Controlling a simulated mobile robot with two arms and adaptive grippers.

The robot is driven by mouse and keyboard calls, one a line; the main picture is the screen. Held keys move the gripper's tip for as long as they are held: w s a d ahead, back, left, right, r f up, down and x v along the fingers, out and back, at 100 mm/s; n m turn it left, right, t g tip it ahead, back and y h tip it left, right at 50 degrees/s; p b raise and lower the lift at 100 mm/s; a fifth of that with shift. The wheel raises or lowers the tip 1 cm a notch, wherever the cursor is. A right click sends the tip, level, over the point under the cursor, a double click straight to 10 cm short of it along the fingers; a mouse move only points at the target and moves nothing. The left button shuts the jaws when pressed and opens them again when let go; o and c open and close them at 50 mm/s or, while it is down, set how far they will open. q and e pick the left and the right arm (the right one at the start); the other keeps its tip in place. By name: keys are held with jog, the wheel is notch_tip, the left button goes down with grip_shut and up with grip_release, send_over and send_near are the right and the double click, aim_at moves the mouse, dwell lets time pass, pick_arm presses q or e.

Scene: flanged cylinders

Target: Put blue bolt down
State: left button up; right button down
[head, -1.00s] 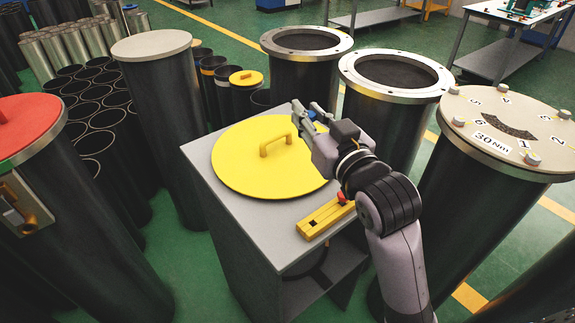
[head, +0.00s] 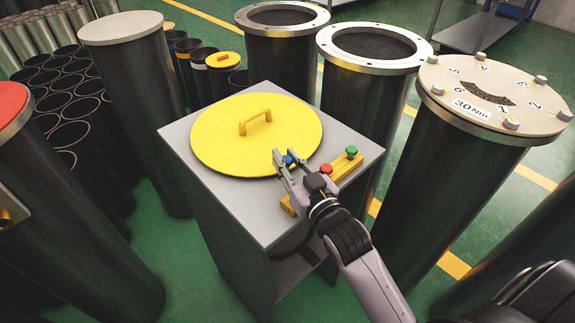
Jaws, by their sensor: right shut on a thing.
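My right gripper (head: 283,155) is shut on the blue bolt (head: 288,160). In the head view it is over the near right edge of the yellow lid, just left of the yellow bolt holder (head: 343,167). The bolt shows as a small blue head between the fingers; its lower part is hidden. The holder lies on the grey cabinet top. A red bolt (head: 326,169) stands near its middle and a green bolt (head: 351,152) at its far right end. My gripper and wrist hide part of the holder. My left gripper is not in view.
The round yellow lid (head: 220,135) with a raised handle (head: 255,121) covers much of the grey cabinet top (head: 225,200). Two open flanged cylinders (head: 330,50) stand behind. A cylinder with a numbered lid (head: 470,75) stands at the right. The near cabinet corner is bare.

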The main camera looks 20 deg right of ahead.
jog(key=shift+f, duration=0.8)
jog(key=shift+f, duration=0.15)
jog(key=c, duration=1.4)
grip_release()
jog(key=shift+c, duration=0.2)
